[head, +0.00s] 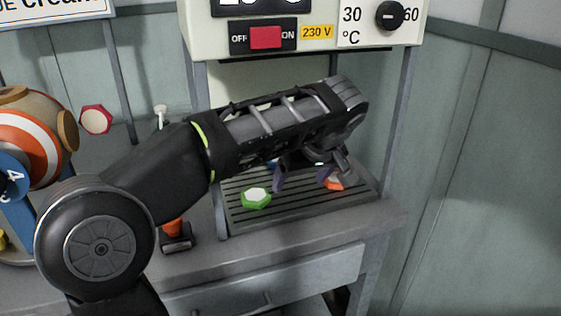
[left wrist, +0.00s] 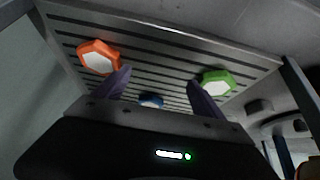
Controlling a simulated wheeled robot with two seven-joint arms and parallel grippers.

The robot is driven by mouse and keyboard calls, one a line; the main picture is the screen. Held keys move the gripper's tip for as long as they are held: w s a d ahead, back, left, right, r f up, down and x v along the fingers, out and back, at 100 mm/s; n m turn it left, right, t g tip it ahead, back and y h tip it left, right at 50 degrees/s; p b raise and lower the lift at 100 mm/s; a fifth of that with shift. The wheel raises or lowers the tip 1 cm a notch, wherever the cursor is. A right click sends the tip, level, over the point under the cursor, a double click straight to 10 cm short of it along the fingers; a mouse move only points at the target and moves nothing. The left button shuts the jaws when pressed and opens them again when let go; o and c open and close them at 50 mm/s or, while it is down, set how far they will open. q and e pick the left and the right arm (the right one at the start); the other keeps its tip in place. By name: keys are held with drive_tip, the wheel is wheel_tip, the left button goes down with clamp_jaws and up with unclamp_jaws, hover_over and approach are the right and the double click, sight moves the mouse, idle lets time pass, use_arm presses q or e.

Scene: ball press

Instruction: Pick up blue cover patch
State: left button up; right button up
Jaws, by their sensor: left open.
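The blue cover patch (left wrist: 151,100) lies on the slatted grey tray (head: 240,219), between the orange and green patches. In the left wrist view it shows between my left gripper's fingers, its lower part hidden by the gripper body. In the head view only a sliver of blue (head: 271,164) shows beside my arm. My left gripper (head: 303,184) is open above the tray, its two purple fingers pointing down; it also shows in the left wrist view (left wrist: 158,84). I cannot tell its exact height above the patch. My right gripper is not in view.
A green patch (head: 257,198) and an orange patch (head: 334,183) lie on the tray, one to either side. The machine's control panel (head: 300,38) hangs above my arm, with posts beside the tray. A striped ball (head: 30,140) and a red hexagonal piece (head: 96,119) are at left.

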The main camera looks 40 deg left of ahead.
use_arm(q)
drive_tip(key=shift+w+a, duration=0.65)
drive_tip(key=shift+a, duration=0.3)
drive_tip(key=shift+w+a, duration=0.7)
drive_tip(key=shift+a, duration=0.2)
drive_tip(key=shift+w+a, duration=0.65)
drive_tip(key=shift+a, duration=0.3)
drive_tip(key=shift+w+a, duration=0.15)
drive_tip(key=shift+a, duration=0.05)
drive_tip(key=w+a, duration=0.1)
drive_tip(key=a, duration=0.1)
drive_tip(key=w+a+f, duration=0.1)
drive_tip(key=w+a, duration=0.1)
drive_tip(key=shift+a+f, duration=0.1)
drive_tip(key=shift+c, duration=0.3)
drive_tip(key=c, duration=1.4)
